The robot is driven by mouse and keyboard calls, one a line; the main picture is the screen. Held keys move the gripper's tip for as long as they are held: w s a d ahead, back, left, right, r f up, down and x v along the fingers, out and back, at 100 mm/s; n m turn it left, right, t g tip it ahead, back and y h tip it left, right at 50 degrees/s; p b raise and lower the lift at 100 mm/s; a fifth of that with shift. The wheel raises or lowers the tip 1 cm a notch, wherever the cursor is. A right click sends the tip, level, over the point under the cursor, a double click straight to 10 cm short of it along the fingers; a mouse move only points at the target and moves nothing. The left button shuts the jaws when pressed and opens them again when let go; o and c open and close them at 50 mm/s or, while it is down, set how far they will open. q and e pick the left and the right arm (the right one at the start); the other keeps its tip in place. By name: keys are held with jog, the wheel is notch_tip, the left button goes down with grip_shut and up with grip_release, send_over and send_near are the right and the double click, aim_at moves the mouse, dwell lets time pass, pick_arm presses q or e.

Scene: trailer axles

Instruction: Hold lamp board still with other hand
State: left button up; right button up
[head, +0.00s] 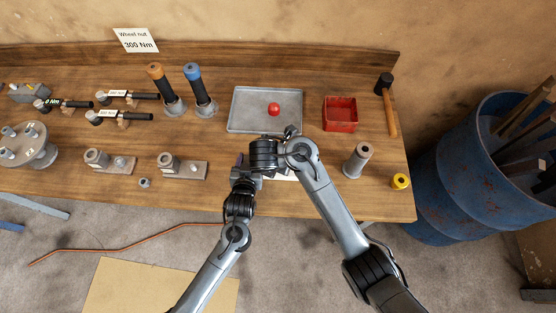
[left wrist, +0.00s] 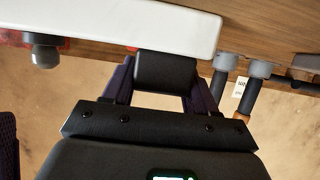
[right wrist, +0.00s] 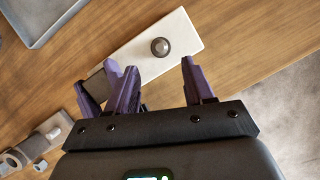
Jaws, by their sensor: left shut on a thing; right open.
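The lamp board is a white slab with a round grey knob (right wrist: 160,47); the board (right wrist: 185,32) lies over the wooden bench in the right wrist view. It also fills the top of the left wrist view (left wrist: 110,22). My left gripper (left wrist: 165,78) is shut on the dark block at the board's end. In the head view the board is mostly hidden under my right arm. My right gripper (right wrist: 158,82) is open and empty, its fingers apart beside the board's near edge. I cannot tell whether they touch it.
A grey tray (head: 245,112) with a red ball (head: 274,109) stands behind my arms. A red bin (head: 341,114), a hammer (head: 390,112), a grey cylinder (head: 357,161) and a yellow ring (head: 400,181) are to the right. Grey brackets (head: 183,167) stand to the left.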

pick_arm(q)
jog(key=shift+s+a+f, duration=0.1)
jog(key=shift+s+f, duration=0.1)
jog(key=shift+f, duration=0.3)
pick_arm(e)
jog(key=shift+x, duration=3.15)
grip_shut()
jog(key=c, duration=0.8)
grip_release()
grip_shut()
pick_arm(q)
jog(key=o, duration=1)
jog(key=shift+r, duration=0.1)
jog(key=shift+w+r, duration=0.1)
